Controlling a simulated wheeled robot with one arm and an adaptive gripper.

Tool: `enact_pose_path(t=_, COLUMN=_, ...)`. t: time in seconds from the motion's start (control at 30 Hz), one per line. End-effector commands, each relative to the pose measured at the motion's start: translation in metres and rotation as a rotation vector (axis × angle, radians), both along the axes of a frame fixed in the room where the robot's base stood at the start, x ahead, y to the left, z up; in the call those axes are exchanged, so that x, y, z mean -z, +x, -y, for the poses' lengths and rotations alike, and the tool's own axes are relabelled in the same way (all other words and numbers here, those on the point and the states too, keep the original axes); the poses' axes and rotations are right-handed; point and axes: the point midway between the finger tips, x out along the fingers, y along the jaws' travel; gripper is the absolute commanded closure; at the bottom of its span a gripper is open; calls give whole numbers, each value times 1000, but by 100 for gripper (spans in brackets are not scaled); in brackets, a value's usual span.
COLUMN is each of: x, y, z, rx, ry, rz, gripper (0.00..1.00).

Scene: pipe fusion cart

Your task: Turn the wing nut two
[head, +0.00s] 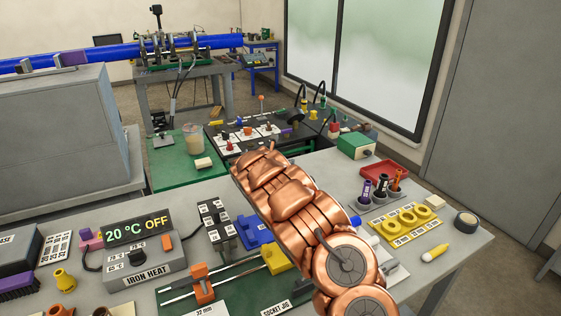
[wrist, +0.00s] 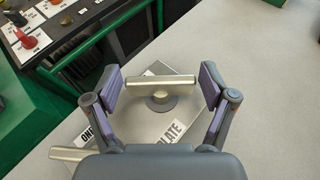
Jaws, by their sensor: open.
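In the wrist view, a silver wing nut (wrist: 150,82) with a straight bar on a round base stands on a metal plate (wrist: 192,112). No number label for it is readable. A second silver bar (wrist: 68,153), partly hidden by my gripper body, lies at the lower left near a label reading "ONE" (wrist: 88,132). My gripper (wrist: 161,88) is open, with its purple pads at either end of the first nut's bar; small gaps seem to show, but contact is hard to judge. In the head view my copper arm hides the gripper and both nuts.
A black panel with knobs (wrist: 50,30) and a green board (wrist: 40,125) lie to the left in the wrist view; the grey bench is clear to the right. In the head view, a yellow ring tray (head: 408,224), red tray (head: 385,173) and heater box (head: 145,268) flank my arm.

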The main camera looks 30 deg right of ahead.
Motion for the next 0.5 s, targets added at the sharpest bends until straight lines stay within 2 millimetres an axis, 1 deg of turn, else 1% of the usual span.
enact_pose_path(t=0.37, x=-16, y=-21, z=-30, rx=-3, ry=-3, rz=0, gripper=17)
enact_pose_path(t=0.5, x=-23, y=-32, z=-41, rx=0, ry=-4, rz=-1, gripper=17)
